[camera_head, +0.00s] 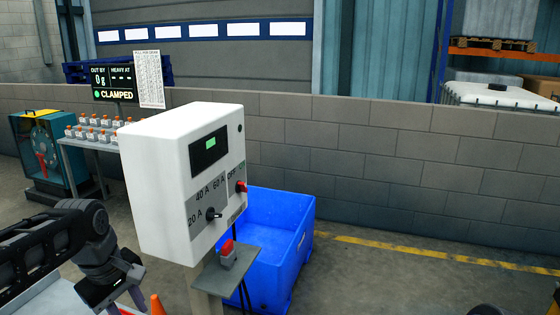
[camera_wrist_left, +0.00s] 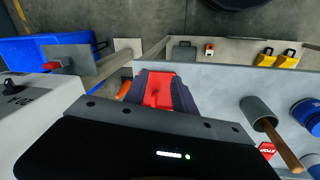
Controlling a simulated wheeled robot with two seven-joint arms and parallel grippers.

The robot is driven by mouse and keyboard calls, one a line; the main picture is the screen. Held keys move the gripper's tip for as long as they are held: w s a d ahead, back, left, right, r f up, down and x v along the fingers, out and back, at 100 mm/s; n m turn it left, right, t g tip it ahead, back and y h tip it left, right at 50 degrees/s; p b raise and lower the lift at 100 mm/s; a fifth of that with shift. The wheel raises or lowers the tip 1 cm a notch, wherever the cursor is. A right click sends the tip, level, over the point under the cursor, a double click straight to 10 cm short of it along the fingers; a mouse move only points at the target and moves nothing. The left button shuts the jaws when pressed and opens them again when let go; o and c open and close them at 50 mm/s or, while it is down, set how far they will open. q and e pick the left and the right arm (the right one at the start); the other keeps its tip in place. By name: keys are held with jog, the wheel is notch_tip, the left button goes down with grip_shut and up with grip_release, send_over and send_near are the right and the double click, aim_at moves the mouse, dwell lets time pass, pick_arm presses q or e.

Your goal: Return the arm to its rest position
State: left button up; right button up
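My left gripper (camera_head: 128,292) hangs at the lower left of the head view, in front of and below the white control box (camera_head: 170,175). In the left wrist view, dark parts of the gripper (camera_wrist_left: 158,90) flank a red piece (camera_wrist_left: 160,88). I cannot tell whether that piece is held, lies behind, or belongs to the gripper. The gripper's opening is unclear. No right gripper is recognisable.
A blue bin (camera_head: 272,235) stands behind the box, beside a small shelf with a red button (camera_head: 228,250). An orange cone (camera_head: 157,305) is close to the gripper. In the wrist view, a grey cup (camera_wrist_left: 257,112) with a wooden handle is on a pale surface. Open floor lies right.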

pick_arm(q)
jog(key=w+d+f+m+t+h, duration=0.25)
jog(key=w+d+f+m, duration=0.45)
jog(key=f, duration=0.4)
jog(key=s+d+f+m, duration=0.2)
jog(key=d+f, duration=0.6)
jog(key=f, duration=0.4)
jog(key=s+d+f+g, duration=0.1)
jog(key=s+d+f, duration=0.2)
jog(key=s+f, duration=0.3)
jog(key=s+d+f+g+h, duration=0.1)
jog(key=s+d+f, duration=0.2)
jog(key=s+f, duration=0.3)
jog(key=s+d+f+m+g, duration=0.1)
jog(key=s+f, duration=0.5)
jog(key=s, duration=0.6)
jog(key=d+g, duration=0.1)
jog(key=d, duration=0.1)
jog(key=shift+s+d+f, duration=0.2)
jog(key=shift+d+f, duration=0.05)
jog(key=shift+d, duration=0.05)
jog(key=shift+h, duration=0.25)
